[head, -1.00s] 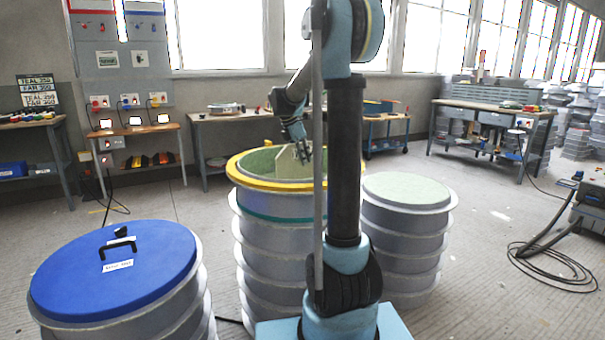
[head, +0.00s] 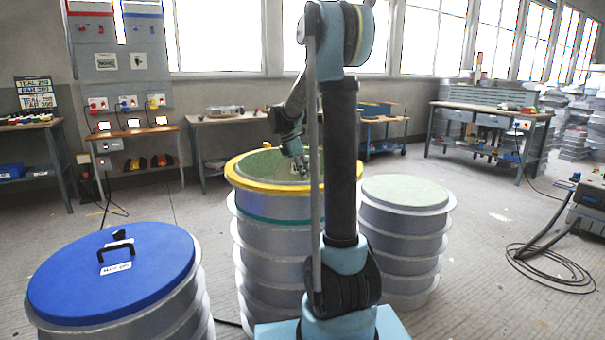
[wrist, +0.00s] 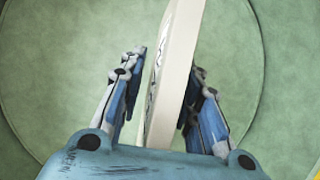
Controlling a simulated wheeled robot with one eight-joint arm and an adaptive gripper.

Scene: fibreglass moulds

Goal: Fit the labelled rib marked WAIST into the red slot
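A pale cream rib (wrist: 174,75) stands on edge between my gripper's fingers in the wrist view. Dark lettering shows on its left face, too slanted to read. My gripper (wrist: 165,85) is open around it. A gap shows between the left finger and the rib; the right finger is partly hidden behind it. In the head view my gripper (head: 301,168) reaches down into the yellow-rimmed mould (head: 262,184), which has a pale green inside. A white patch, perhaps the rib's label, shows beside it. No red slot can be seen; my arm column hides part of the mould.
A blue-lidded drum (head: 112,270) with a black handle stands front left. A green-topped drum (head: 405,190) stands right of the mould. Workbenches (head: 490,107) line the back. A cable coil (head: 550,262) lies on the right floor, with open floor before it.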

